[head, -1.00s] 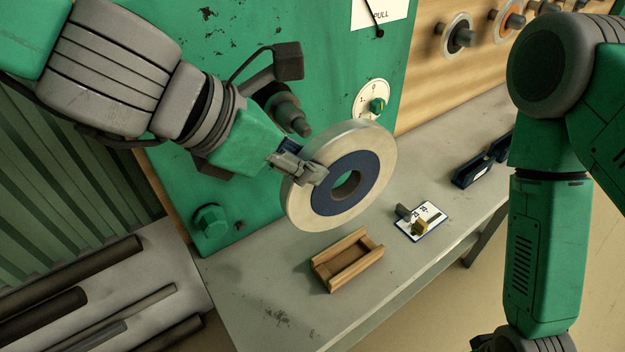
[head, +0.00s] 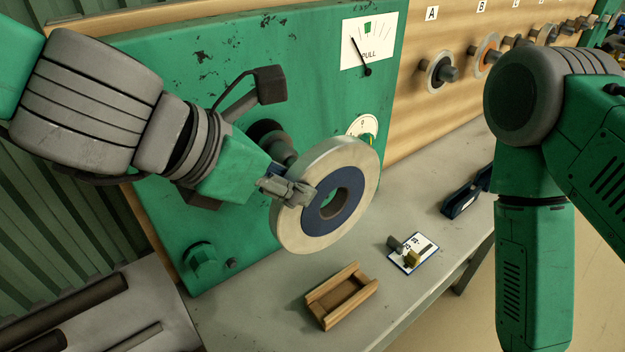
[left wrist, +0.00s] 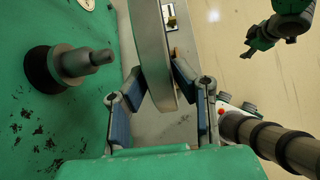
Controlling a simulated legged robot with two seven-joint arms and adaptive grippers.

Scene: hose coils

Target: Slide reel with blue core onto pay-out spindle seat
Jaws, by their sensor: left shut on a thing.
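The reel with the blue core (head: 322,222) has a pale outer ring and a round centre hole. My left gripper (head: 296,192) is shut on its rim at the left and holds it above the bench. In the left wrist view the reel (left wrist: 152,45) stands edge-on between the fingers of my left gripper (left wrist: 155,85). The pay-out spindle seat (head: 276,142) sticks out of the green panel behind the reel, partly hidden by it. In the left wrist view the spindle (left wrist: 85,62) is bare and apart from the reel. My right gripper shows in the left wrist view (left wrist: 290,38); its jaw state is unclear.
A wooden cradle (head: 322,318) stands empty on the grey bench (head: 245,318). A small card with blocks (head: 412,258) and a dark blue tool (head: 465,198) lie to the right. A gauge marked PULL (head: 368,42) and a dial (head: 362,127) are on the panel. Lettered pegs line the wooden board (head: 400,90).

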